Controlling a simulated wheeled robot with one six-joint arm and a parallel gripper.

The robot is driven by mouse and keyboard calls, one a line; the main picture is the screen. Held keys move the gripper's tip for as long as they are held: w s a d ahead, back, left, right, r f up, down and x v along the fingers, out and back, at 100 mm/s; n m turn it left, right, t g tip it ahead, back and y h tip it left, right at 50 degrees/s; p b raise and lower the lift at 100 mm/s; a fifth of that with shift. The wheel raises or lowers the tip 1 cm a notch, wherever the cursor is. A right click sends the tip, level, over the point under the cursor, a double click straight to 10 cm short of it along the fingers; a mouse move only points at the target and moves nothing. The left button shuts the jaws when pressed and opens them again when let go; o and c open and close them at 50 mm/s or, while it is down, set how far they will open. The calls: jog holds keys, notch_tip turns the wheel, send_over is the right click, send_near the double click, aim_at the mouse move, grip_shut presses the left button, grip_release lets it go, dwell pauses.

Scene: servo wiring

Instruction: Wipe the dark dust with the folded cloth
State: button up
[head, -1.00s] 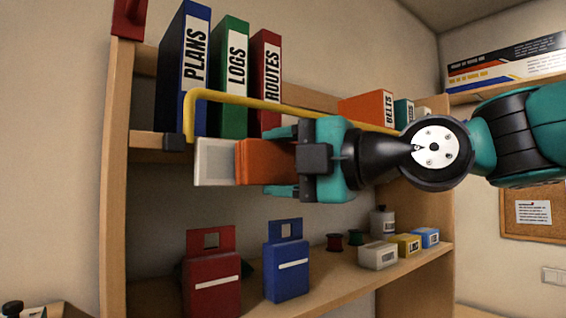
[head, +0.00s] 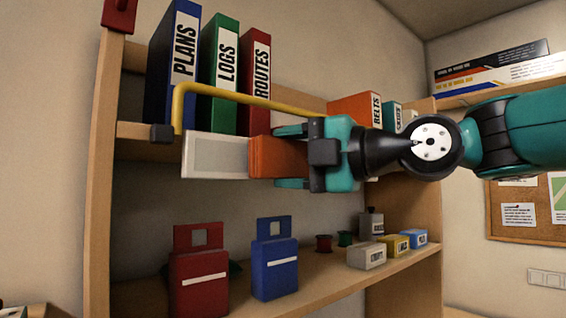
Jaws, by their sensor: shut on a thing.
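My gripper (head: 291,156) is at the picture's middle, reaching in from the right. It is shut on a block-like thing, orange (head: 272,157) next to the jaws with a pale, grey-framed part (head: 215,156) at its left end. I cannot tell whether this is the folded cloth; no other cloth shows. It is held level, in front of the shelf unit and below the upper binders. No dark dust can be made out; part of the shelving is hidden behind the gripper and the held thing.
A yellow bar (head: 250,99) runs across the upper shelf's front, just above the held thing. Binders (head: 216,70) stand behind it. The lower shelf (head: 330,275) bears a red holder (head: 200,270), a blue holder (head: 274,262), spools and small boxes (head: 367,256).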

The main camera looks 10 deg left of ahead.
aim_at(264, 160)
jog(key=shift+a+b, duration=0.1)
jog(key=shift+b, duration=0.3)
jog(key=shift+s+a+f+b, duration=0.15)
jog(key=shift+s+a+b, duration=0.25)
jog(key=shift+s+a, duration=0.1)
jog(key=shift+s+a+b, duration=0.6)
jog(key=shift+s+a, duration=0.25)
jog(key=shift+s, duration=0.05)
jog(key=shift+s+d+f+b, duration=0.1)
jog(key=shift+s+d+b, duration=0.25)
jog(key=shift+b, duration=0.5)
jog(key=s+d+b, duration=0.2)
jog(key=shift+s+d+b, duration=0.2)
jog(key=shift+d+b, duration=0.15)
jog(key=shift+d, duration=0.05)
jog(key=shift+s+d+r, duration=0.25)
jog(key=shift+s+d, duration=0.15)
